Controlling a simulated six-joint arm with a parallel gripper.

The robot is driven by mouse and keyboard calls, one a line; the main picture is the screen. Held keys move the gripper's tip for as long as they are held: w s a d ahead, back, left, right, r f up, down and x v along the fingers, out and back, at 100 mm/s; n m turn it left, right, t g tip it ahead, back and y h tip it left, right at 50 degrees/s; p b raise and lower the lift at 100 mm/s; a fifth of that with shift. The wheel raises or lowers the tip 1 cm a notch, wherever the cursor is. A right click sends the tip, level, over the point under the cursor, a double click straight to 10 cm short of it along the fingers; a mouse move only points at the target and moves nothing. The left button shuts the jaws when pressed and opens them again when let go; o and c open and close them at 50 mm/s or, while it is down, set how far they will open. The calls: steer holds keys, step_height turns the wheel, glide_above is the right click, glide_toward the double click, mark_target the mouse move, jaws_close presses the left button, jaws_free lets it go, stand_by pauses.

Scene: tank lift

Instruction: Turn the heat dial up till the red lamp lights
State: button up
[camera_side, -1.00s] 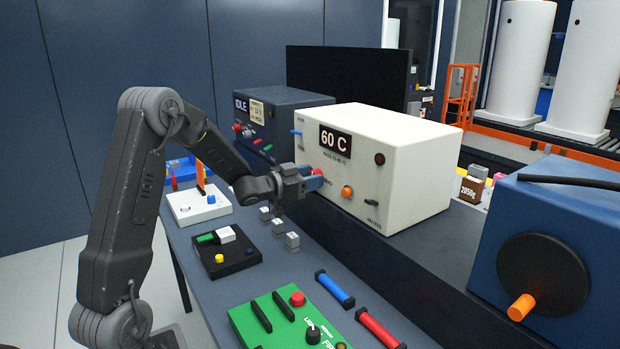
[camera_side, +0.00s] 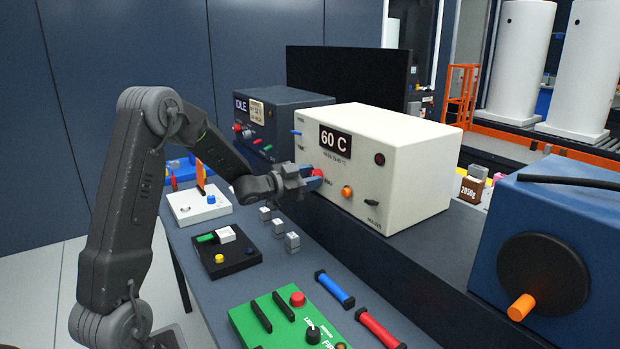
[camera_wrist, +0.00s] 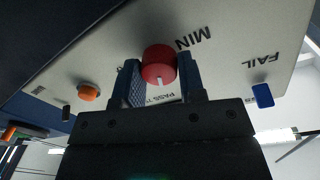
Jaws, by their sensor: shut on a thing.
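The heat dial is a red knob (camera_wrist: 159,62) with a pale mark, on the front of a cream box (camera_side: 408,160). My gripper (camera_wrist: 161,82) has its blue fingers on either side of the knob and is shut on it. In the side view my gripper (camera_side: 314,179) is at the box front, and part of the red knob (camera_side: 318,173) shows above the fingers. The display (camera_side: 334,140) reads 60 C. The lamp (camera_side: 380,159) at the upper right of the front is dark red and looks unlit.
An orange button (camera_side: 347,192) and a dark switch (camera_side: 371,202) are right of the knob. A blue lever (camera_side: 296,133) is at the left edge. A dark box (camera_side: 285,110) marked IDLE stands behind. Small grey blocks (camera_side: 292,242) and a green panel (camera_side: 285,318) lie on the bench below.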

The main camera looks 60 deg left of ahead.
steer(key=o, duration=0.9)
steer(key=s, duration=1.3)
steer(key=shift+s+a+r, duration=0.1)
steer(key=shift+s+a, duration=0.25)
steer(key=shift+s, duration=0.05)
